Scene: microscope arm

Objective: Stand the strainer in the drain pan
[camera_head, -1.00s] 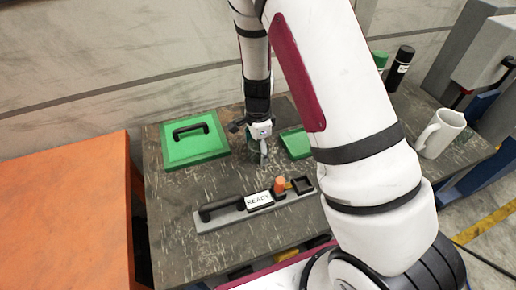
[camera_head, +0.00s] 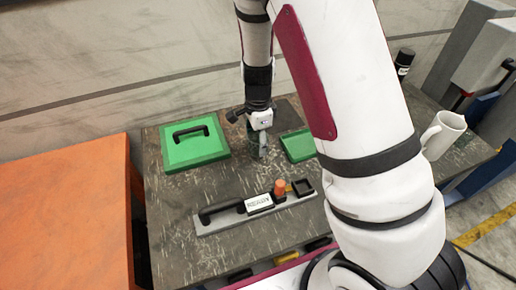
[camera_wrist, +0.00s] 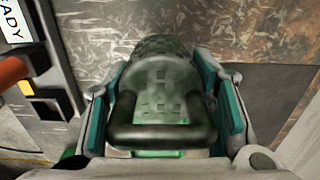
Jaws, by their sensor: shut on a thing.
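The strainer (camera_wrist: 158,90) is a dark green perforated basket with a thick dark loop handle. In the wrist view it sits between the teal pads of my gripper (camera_wrist: 165,105), which is shut on it. In the head view the strainer (camera_head: 253,138) is small and partly hidden by my gripper (camera_head: 262,150). A shallow green tray (camera_head: 299,146), which looks like the drain pan, lies just right of my gripper, partly covered by my arm. The strainer is left of it, not in it. Whether the strainer clears the table is hard to tell.
A green lid or box with a black handle (camera_head: 196,142) lies left on the dark table (camera_head: 170,240). A grey plate (camera_head: 225,219) with a black handle, label and orange knob lies in front. A white mug (camera_head: 441,134) and black bottle (camera_head: 404,62) stand right.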

